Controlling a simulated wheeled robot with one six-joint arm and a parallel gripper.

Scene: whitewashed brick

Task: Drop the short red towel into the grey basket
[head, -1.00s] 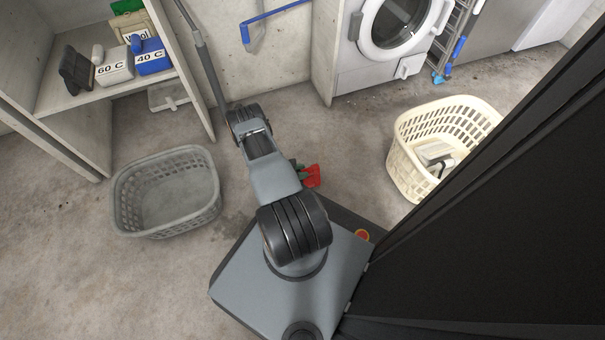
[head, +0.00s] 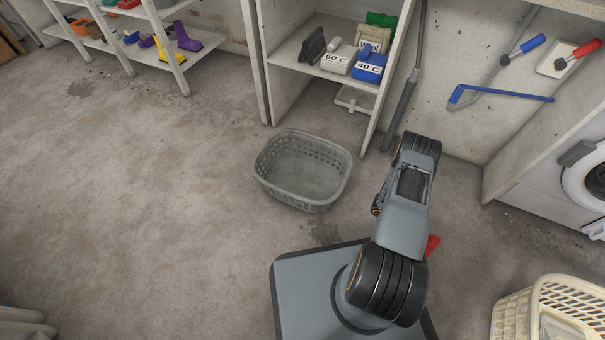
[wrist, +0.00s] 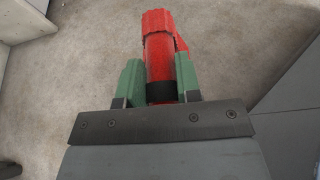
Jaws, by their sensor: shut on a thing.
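The red towel (wrist: 159,50) is a narrow roll-like bundle in the wrist view, with a dark band near its lower end. My gripper (wrist: 159,78) has two green fingers shut on it, one on each side. In the head view only a bit of the towel (head: 433,244) shows at the right of my arm, and the arm hides my gripper. The grey basket (head: 272,183) stands upright on the floor left of my arm and looks empty. My gripper is apart from it, to its right in the head view.
A cream basket (head: 515,311) with something light inside stands at the lower right. A shelf unit (head: 312,62) with labelled boxes is behind the grey basket. A washing machine (head: 560,195) is at the right edge. The floor left of the basket is clear.

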